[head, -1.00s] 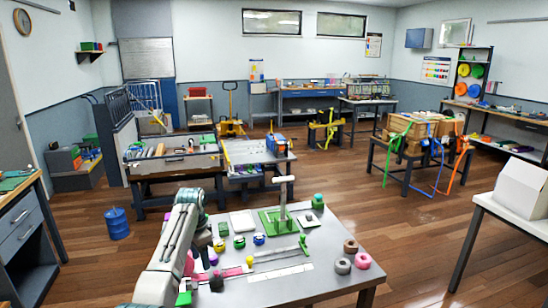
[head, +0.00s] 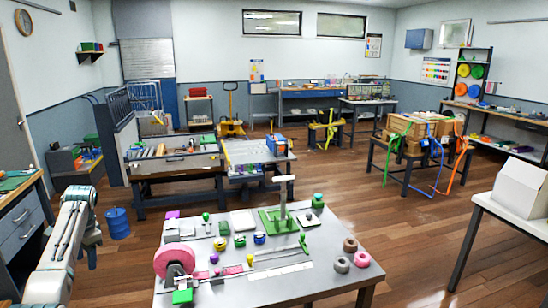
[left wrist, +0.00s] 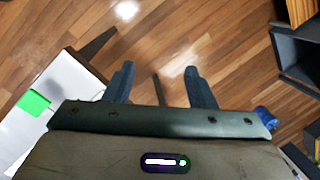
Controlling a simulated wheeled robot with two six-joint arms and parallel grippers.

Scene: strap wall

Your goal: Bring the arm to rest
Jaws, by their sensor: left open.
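My left arm comes in at the left of the head view, with its gripper (head: 92,258) over the floor, left of the grey work table (head: 330,268) and apart from it. My right gripper is in no view.
The table holds a pink roll (head: 174,257), a green block (head: 182,296), a green stand (head: 277,219) and several small coloured items. A blue bucket (head: 118,223) stands on the floor near my left arm. A drawer cabinet (head: 22,222) is at the left edge.

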